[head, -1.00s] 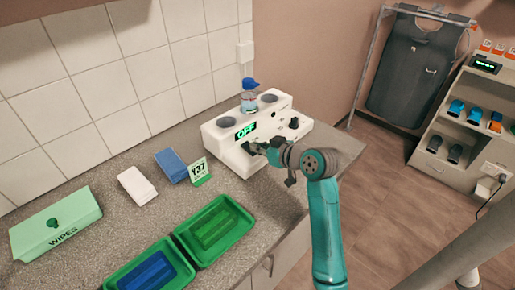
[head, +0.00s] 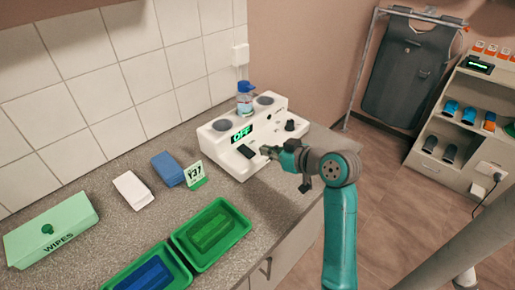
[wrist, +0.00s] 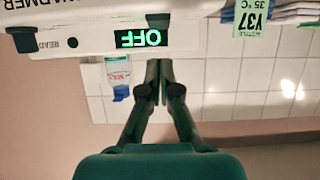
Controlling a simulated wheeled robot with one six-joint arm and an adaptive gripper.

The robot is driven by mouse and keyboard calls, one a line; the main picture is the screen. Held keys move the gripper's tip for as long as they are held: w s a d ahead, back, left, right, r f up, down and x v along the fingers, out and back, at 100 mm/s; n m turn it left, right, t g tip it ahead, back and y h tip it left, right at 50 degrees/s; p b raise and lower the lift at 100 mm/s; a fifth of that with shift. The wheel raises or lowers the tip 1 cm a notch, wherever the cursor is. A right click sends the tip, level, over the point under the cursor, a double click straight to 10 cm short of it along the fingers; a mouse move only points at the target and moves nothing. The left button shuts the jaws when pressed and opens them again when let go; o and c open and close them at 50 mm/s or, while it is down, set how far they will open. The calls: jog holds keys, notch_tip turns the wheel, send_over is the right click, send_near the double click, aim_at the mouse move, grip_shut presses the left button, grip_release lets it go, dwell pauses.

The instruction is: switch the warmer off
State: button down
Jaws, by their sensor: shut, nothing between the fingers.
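The white warmer (head: 223,150) stands on the counter with a bottle (head: 245,103) with a blue cap on top. Its green display (head: 242,134) reads OFF, and this shows in the wrist view too (wrist: 141,38). A dark switch (head: 247,152) sits low on its front and a black knob (head: 290,125) is further right. My gripper (head: 266,151) is shut and empty, just right of the switch and seemingly apart from it. In the wrist view, which is upside down, the closed fingers (wrist: 159,72) point at the warmer's front.
A Y37 card (head: 196,175), a blue stack (head: 168,169) and a white stack (head: 133,189) stand left of the warmer. A green tray (head: 240,232), a blue-filled tray (head: 152,275) and a wipes box (head: 50,232) lie nearer. A shelf unit (head: 440,160) stands at the right.

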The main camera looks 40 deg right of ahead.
jog(key=v, duration=0.6)
jog(key=shift+w, duration=0.1)
dwell(0.5)
